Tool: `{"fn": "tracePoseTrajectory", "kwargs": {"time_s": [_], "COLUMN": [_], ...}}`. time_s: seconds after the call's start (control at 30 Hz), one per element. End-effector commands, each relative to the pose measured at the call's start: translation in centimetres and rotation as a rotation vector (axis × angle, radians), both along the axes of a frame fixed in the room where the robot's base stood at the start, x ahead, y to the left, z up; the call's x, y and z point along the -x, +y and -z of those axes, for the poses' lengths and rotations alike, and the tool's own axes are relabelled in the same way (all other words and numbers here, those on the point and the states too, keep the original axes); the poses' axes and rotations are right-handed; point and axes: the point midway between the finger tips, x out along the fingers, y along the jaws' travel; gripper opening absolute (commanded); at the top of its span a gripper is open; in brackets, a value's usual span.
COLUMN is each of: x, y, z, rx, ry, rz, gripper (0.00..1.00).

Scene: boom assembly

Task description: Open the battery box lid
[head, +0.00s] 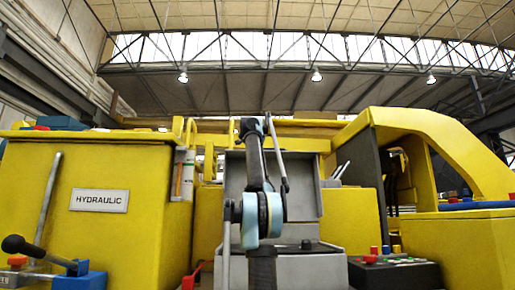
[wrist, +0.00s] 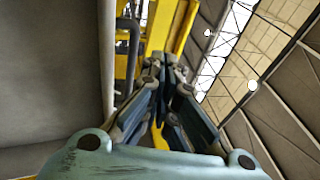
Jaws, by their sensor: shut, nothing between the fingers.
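A grey box (head: 312,272), which looks like the battery box, stands at the middle of the head view behind my arm. A grey panel (head: 303,185) stands upright at its back and looks like the raised lid. My arm covers part of both. A plain grey panel (wrist: 50,70) fills the left of the wrist view, and I cannot tell for sure that it is the same one. My gripper (wrist: 165,62) is shut and empty in the wrist view, beside this panel. In the head view the fingers are too small to make out, near the top of my arm.
A yellow cabinet (head: 125,220) marked HYDRAULIC, with a black-knobbed lever (head: 22,245) in front, stands left. A control panel (head: 395,272) with coloured buttons is at right, below a yellow curved frame (head: 440,145). Yellow rails (head: 240,125) run behind. Open space lies above.

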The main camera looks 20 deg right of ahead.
Motion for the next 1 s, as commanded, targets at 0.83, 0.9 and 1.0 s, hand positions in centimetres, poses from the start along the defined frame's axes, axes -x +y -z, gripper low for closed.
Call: {"fn": "tracePoseTrajectory", "kwargs": {"time_s": [0.83, 0.9, 1.0], "x": [9.3, 9.4, 9.4], "y": [4.0, 4.0, 4.0], "z": [-4.5, -4.5, -4.5], "rx": [0.001, 0.0, 0.0], "ry": [0.001, 0.001, 0.001], "rz": [0.008, 0.009, 0.009], "gripper": [0.0, 0.0, 0.0]}}
